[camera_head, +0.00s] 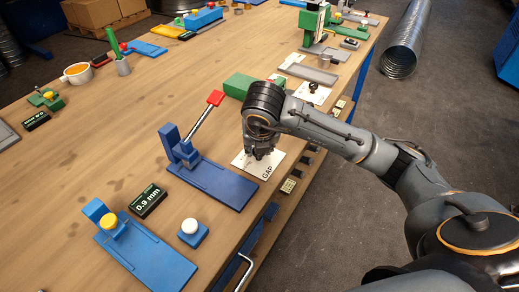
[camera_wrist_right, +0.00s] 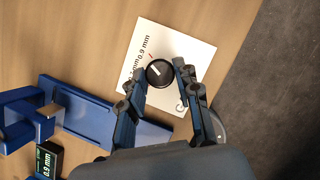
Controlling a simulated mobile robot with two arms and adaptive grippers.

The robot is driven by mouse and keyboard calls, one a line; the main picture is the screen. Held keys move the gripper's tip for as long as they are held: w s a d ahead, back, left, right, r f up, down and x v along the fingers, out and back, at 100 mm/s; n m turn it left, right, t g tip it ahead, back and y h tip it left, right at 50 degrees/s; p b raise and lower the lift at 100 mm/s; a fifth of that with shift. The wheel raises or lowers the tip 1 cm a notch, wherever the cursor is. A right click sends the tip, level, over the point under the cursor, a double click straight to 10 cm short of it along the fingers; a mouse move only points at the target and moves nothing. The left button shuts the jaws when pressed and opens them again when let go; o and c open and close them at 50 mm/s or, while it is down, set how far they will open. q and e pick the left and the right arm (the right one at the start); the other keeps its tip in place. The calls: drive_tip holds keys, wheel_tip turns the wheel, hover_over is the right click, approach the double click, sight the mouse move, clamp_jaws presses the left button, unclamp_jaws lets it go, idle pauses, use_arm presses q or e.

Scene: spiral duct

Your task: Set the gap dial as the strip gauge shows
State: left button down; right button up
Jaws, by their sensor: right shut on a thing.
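The gap dial's black knob (camera_wrist_right: 159,73) stands on a white plate (camera_head: 246,163) lettered GAP on the table. In the wrist view, a pale pointer line on the knob points to the upper left, towards the plate's printed labels; one reads 0.9 mm, another is partly hidden. My right gripper (camera_head: 260,153) is shut on the knob from above, one finger on each side; the head view hides the knob behind it. My left gripper is out of view.
A blue device with a red-tipped lever (camera_head: 215,180) stands left of the plate. A blue fixture with a yellow knob (camera_head: 150,255) and a blue box with a white button (camera_head: 191,232) are nearer. A green block (camera_head: 238,85) lies behind. The table's right edge is close.

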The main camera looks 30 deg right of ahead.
drive_tip(key=shift+m, duration=0.3)
drive_tip(key=o, duration=1.1)
drive_tip(key=shift+v, duration=6)
